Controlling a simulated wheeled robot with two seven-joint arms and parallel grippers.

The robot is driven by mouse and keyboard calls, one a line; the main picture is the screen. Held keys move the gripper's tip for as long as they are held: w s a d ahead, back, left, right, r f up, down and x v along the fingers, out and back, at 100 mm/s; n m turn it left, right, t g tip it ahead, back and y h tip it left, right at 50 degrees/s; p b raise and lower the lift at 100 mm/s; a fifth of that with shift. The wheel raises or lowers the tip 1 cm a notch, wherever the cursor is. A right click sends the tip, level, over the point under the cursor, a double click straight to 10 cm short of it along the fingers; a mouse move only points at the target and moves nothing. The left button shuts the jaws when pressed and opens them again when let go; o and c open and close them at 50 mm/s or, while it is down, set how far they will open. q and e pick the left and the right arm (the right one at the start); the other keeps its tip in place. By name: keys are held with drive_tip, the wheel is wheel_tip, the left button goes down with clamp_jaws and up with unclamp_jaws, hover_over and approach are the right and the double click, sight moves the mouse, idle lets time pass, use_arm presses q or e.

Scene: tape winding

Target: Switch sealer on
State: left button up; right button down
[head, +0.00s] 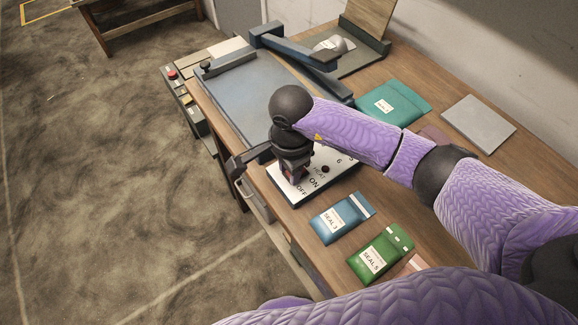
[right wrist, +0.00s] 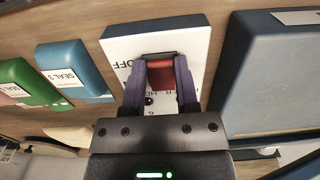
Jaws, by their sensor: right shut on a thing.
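The sealer (head: 255,90) is a blue-grey flat bed with a dark blue arm across its far end. Its white control panel (head: 337,172), marked ON, OFF and numbers, sits at its near end; it also shows in the right wrist view (right wrist: 118,48). My right gripper (head: 291,172) is down over this panel. In the right wrist view its two purple fingers (right wrist: 160,85) are shut on a red switch (right wrist: 160,72) beside the OFF mark. The switch is hidden by the gripper in the head view. My left gripper is not in view.
A blue SEAL 3 pouch (head: 340,217) and a green SEAL 5 pouch (head: 380,252) lie near the panel. A teal pouch (head: 395,100) and a grey slab (head: 479,124) lie behind my right arm. A box with a red button (head: 172,75) is at the table's left edge.

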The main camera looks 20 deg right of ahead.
drive_tip(key=y+b, duration=0.2)
drive_tip(key=d+g+y+b, duration=0.1)
drive_tip(key=y+b, duration=0.1)
drive_tip(key=shift+w+f+g, duration=0.1)
drive_tip(key=shift+w+g, duration=0.1)
drive_tip(key=shift+g, duration=0.1)
drive_tip(key=shift+b, duration=0.35)
drive_tip(key=shift+r, duration=0.35)
drive_tip(key=shift+c, duration=1.8)
unclamp_jaws()
drive_tip(key=shift+r, duration=0.1)
drive_tip(key=p+v, duration=0.1)
drive_tip(key=v, duration=0.8)
drive_tip(key=shift+d+r, duration=0.25)
drive_tip(key=shift+d, duration=0.15)
drive_tip(key=shift+w, duration=0.1)
